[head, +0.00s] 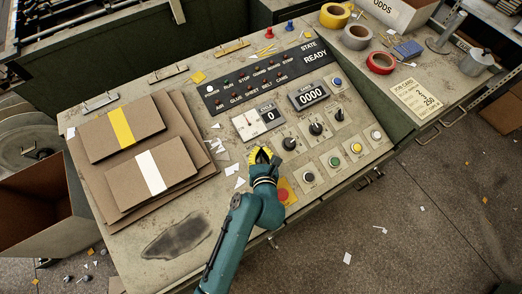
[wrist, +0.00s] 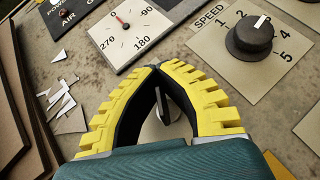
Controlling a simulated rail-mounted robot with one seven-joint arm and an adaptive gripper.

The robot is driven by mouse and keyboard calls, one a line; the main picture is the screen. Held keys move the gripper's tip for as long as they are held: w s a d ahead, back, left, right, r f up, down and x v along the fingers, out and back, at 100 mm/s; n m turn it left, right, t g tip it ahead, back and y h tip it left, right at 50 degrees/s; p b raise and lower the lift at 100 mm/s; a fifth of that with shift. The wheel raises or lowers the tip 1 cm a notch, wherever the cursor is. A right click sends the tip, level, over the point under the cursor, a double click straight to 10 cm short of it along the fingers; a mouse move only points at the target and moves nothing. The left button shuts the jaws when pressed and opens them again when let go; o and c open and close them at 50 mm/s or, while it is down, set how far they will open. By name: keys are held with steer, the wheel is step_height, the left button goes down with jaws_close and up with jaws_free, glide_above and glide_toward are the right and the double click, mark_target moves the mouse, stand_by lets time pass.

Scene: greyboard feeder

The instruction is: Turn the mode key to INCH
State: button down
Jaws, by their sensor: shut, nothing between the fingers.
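My gripper (head: 261,153) is low over the sloping control panel (head: 215,160) in the head view. In the wrist view its yellow and black fingers (wrist: 156,68) meet at the tips, with a gap between them further back. Through that gap a small dark upright piece (wrist: 164,104) shows on a pale round base, which looks like the mode key. The fingers hide its surroundings, so no MODE or INCH label can be read and its setting cannot be told. I cannot tell whether the fingers touch it.
The speed knob (wrist: 252,36) stands to the right of the fingers, beyond them is a dial gauge (wrist: 130,30). A red emergency button (head: 283,194) sits close to my wrist. Cardboard stacks (head: 125,128) lie on the left, paper scraps (wrist: 62,100) nearby. The display (head: 315,55) reads READY.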

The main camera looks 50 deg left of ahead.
stand_by(0.4)
steer(key=shift+r+n+g+y+p, duration=0.15)
steer(key=shift+n+g+y+p, duration=0.5)
steer(key=shift+n+g, duration=0.35)
steer(key=n+g, duration=0.1)
steer(key=n+g+y, duration=0.1)
steer(key=n, duration=0.1)
steer(key=n+g, duration=0.2)
steer(key=shift+s+a+y, duration=0.2)
steer(key=shift+s+y, duration=0.05)
steer(key=shift+s, duration=0.15)
steer(key=n+g, duration=0.1)
steer(key=n, duration=0.1)
steer(key=n+g, duration=0.1)
steer(key=g, duration=0.1)
steer(key=shift+s+n+g, duration=0.3)
steer(key=shift+n, duration=0.1)
steer(key=shift+s+f+n+g+b, duration=0.15)
steer(key=shift+n+g+b, duration=0.15)
steer(key=shift+n+g, duration=0.35)
steer(key=shift+s+f+n+g+b, duration=0.15)
steer(key=shift+n+g+b, duration=0.1)
steer(key=shift+n+g, duration=0.4)
steer(key=shift+h, duration=0.4)
steer(key=c, duration=1.3)
jaws_free()
steer(key=shift+d, duration=0.15)
steer(key=shift+o, duration=0.2)
steer(key=shift+r, duration=0.1)
